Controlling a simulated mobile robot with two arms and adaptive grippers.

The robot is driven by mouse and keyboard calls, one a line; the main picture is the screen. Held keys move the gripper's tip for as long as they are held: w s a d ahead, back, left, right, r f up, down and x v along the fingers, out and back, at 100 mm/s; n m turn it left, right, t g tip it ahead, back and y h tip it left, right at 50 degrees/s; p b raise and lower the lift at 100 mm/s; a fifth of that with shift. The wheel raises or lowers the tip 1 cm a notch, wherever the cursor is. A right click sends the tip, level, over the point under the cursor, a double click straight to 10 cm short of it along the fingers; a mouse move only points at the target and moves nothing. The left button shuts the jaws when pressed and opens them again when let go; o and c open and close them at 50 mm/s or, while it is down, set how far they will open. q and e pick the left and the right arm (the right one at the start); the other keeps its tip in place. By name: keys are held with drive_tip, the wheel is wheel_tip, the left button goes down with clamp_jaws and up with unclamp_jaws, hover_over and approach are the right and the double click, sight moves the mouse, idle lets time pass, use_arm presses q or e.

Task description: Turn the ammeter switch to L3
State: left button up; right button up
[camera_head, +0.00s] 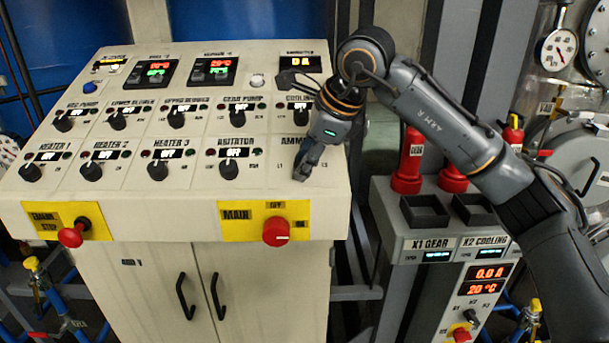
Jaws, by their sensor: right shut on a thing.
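The ammeter switch sits at the right end of the bottom row on the sloped control panel (125,197), under a label of which "AMM" shows. My right gripper (303,172) is over that spot, shut on the ammeter switch, and hides its knob, so I cannot read where it points. The marks L1 and L3 show on the panel to the left and right of the fingers. The ammeter display (300,62) at the panel's top right shows 0 A. My left gripper is not in view.
The agitator knob (233,167) is left of my right gripper, and the cooling knob row is just above it. A red main switch (276,232) and a red emergency stop (71,236) stick out from the front face. A grey cabinet (412,275) stands at right.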

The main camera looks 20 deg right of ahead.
drive_tip(key=m+b, duration=0.2)
drive_tip(key=m+t+b, duration=0.1)
drive_tip(key=m+b, duration=0.1)
drive_tip(key=shift+s+f+m+h, duration=0.1)
drive_tip(key=shift+f+m+h, duration=0.1)
drive_tip(key=shift+m+h, duration=0.15)
drive_tip(key=shift+a+r+m+t+h+b, duration=0.1)
drive_tip(key=shift+m+t+h+b, duration=0.25)
drive_tip(key=shift+m+b, duration=0.55)
drive_tip(key=shift+m+t+h+b, duration=0.2)
drive_tip(key=shift+m+t+b, duration=0.35)
drive_tip(key=shift+m, duration=0.5)
drive_tip(key=o, duration=1.1)
drive_tip(key=shift+o, duration=0.2)
drive_tip(key=shift+r, duration=0.1)
drive_tip(key=v, duration=1.2)
